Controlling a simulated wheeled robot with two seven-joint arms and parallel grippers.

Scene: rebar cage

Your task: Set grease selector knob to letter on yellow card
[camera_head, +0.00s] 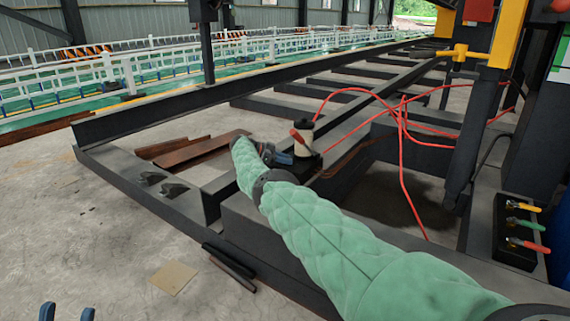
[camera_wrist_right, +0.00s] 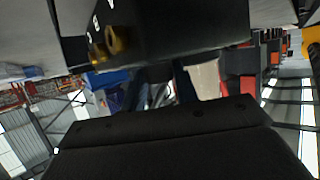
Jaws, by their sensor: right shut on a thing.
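The grease unit is a dark box (camera_head: 303,165) with a pale cylinder (camera_head: 304,140) and a red part on top, standing on the dark frame. My right gripper (camera_head: 284,158), at the end of the green-sleeved arm, is at the left side of this unit. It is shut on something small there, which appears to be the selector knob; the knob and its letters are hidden. My left gripper (camera_head: 67,313) is open and empty at the bottom left. I cannot make out a yellow card.
Red hoses (camera_head: 402,125) loop over the frame right of the unit. A valve block (camera_head: 514,245) with yellow, green and red handles is at the far right. A tan square sheet (camera_head: 173,277) and rusty plates (camera_head: 195,148) lie low at left. The floor at left is mostly clear.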

